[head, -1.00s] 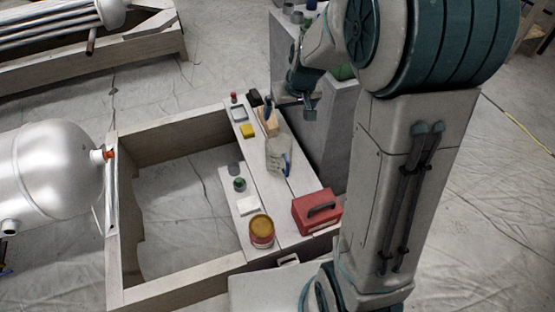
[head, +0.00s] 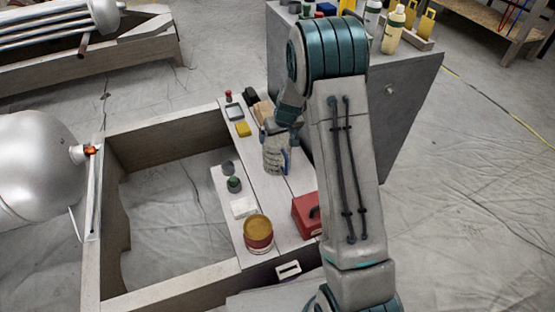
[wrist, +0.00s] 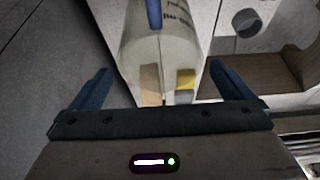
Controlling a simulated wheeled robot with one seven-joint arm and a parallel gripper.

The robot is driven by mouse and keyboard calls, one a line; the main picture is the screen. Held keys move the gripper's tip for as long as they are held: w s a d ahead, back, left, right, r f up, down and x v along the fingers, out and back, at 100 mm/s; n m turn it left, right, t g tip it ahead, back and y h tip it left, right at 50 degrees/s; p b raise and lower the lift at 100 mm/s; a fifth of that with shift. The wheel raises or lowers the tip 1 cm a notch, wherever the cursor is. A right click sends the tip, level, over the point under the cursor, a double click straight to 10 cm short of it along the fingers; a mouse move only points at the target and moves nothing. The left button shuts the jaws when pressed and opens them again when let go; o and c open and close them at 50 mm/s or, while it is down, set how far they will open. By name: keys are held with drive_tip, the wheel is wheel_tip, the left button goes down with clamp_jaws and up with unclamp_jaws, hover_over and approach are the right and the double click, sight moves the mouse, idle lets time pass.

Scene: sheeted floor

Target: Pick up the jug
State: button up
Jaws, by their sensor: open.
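The jug (head: 273,160) is pale and translucent with a blue handle, and stands upright on the plank shelf in the head view. My gripper (head: 284,133) is at the jug's upper part there and hides some of it. In the wrist view the jug (wrist: 165,52) shows between and beyond the two blue fingers of my gripper (wrist: 162,84), with its blue handle at the top. The fingers are spread wide with a gap on both sides. I cannot tell whether either touches the jug.
A grey cabinet (head: 400,100) with bottles on top is right of the jug. A silver tank (head: 40,165) is at left.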

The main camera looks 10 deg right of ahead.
sight(277, 142)
drive_tip(key=b+x, duration=0.2)
drive_tip(key=x, duration=0.4)
drive_tip(key=shift+w+f+b, duration=0.1)
drive_tip(key=shift+f+b, duration=0.2)
drive_tip(key=shift+b, duration=0.05)
